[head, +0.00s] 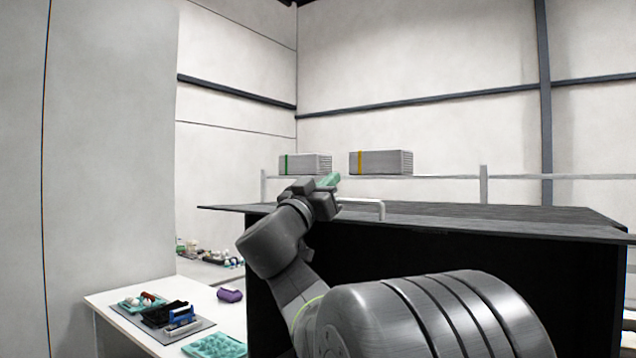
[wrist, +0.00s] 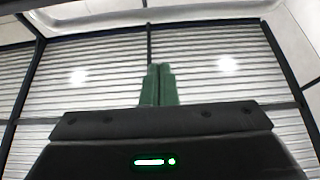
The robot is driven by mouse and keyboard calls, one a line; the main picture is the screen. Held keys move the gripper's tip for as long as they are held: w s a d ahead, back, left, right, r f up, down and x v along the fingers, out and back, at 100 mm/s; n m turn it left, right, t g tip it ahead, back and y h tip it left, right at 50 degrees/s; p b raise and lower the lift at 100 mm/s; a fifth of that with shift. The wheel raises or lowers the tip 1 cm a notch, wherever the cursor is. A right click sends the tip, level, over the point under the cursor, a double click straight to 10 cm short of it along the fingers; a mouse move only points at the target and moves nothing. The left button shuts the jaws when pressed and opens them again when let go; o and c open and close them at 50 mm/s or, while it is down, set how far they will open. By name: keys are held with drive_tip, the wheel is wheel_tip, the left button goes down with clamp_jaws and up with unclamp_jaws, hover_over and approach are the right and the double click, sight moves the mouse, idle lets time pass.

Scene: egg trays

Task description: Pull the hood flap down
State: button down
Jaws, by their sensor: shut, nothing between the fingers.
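The hood flap (head: 500,220) is a wide dark panel lying nearly level across the top of a black box-like hood (head: 430,255). A pale bar handle (head: 382,209) sticks out at its near left part. My gripper (head: 332,179) is at the flap's left part, just above and left of the handle in the head view; I cannot tell if it touches anything. Its green fingers are shut together and empty in the wrist view (wrist: 159,72). The flap and handle do not show clearly in the wrist view. My arm hides part of the hood's front.
A white table (head: 125,310) at lower left bears a grey mat with small items, a purple object (head: 229,295) and a teal egg tray (head: 214,346). Two grey stacks (head: 305,164) (head: 381,162) stand on a rail behind the hood. The wrist view shows a ribbed ceiling (wrist: 215,65) with lights.

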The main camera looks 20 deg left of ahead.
drive_tip(key=shift+w+d+f+p, duration=0.2)
drive_tip(key=shift+w+f+p, duration=0.1)
drive_tip(key=shift+w+f, duration=0.2)
drive_tip(key=shift+w+d+f+p, duration=0.15)
drive_tip(key=shift+w+f+p, duration=0.2)
drive_tip(key=shift+w, duration=0.1)
drive_tip(key=shift+f, duration=0.8)
drive_tip(key=f+b, duration=0.1)
drive_tip(key=b, duration=0.1)
drive_tip(key=shift+s+f+b, duration=0.1)
drive_tip(key=shift+b, duration=0.2)
